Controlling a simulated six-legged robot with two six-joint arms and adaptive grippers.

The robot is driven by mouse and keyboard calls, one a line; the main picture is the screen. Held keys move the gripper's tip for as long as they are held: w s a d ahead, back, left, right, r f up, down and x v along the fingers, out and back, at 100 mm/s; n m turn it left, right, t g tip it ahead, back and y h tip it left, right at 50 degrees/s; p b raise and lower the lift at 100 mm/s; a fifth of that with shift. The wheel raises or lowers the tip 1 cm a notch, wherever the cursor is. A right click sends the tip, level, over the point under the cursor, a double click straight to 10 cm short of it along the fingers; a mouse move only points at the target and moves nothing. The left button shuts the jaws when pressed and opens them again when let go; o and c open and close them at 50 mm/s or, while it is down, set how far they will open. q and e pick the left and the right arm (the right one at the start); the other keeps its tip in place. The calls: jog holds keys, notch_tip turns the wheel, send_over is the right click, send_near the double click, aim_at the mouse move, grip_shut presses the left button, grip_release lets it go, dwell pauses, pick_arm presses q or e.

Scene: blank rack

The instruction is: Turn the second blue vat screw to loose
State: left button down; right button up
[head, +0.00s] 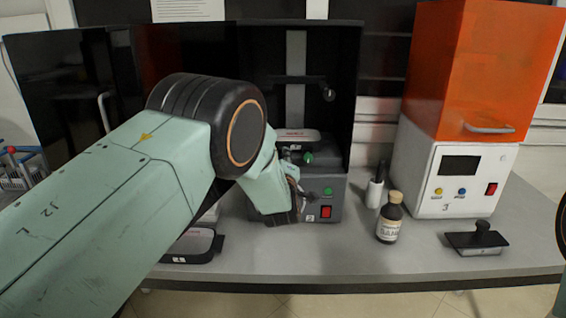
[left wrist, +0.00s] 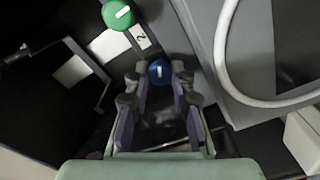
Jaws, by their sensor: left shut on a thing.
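The second blue vat screw (left wrist: 158,70) is a small blue knob with a white mark, seen between the fingertips in the left wrist view. My left gripper (left wrist: 158,78) is shut on it. In the head view my left arm reaches to the dark printer (head: 346,195), and the arm hides the blue screw there. A green screw (left wrist: 117,14) with a white mark sits beyond the blue one, near a label "2"; a green knob also shows in the head view (head: 308,158) by the vat (head: 296,135). My right gripper is out of view.
A brown bottle (head: 390,218), a dark-topped tool (head: 480,240) and an orange-topped machine (head: 485,70) stand to the right. A separate tray (head: 192,246) lies at the front left, partly behind my arm.

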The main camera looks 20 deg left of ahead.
pick_arm(q)
jog(key=n+b, duration=0.1)
jog(key=n, duration=0.5)
jog(key=shift+f+b, duration=0.2)
jog(key=shift+b, duration=0.2)
jog(key=n+b, duration=0.2)
jog(key=n, duration=0.4)
jog(key=shift+n, duration=0.3)
jog(key=n+b, duration=0.2)
jog(key=n, duration=0.3)
jog(key=shift+d+n, duration=0.1)
jog(key=shift+n, duration=0.2)
jog(key=n+b, duration=0.3)
jog(key=n, duration=0.2)
jog(key=shift+w, duration=0.1)
jog(key=c, duration=1.1)
grip_release()
jog(key=shift+c, duration=0.2)
notch_tip(320, 180, up, 10)
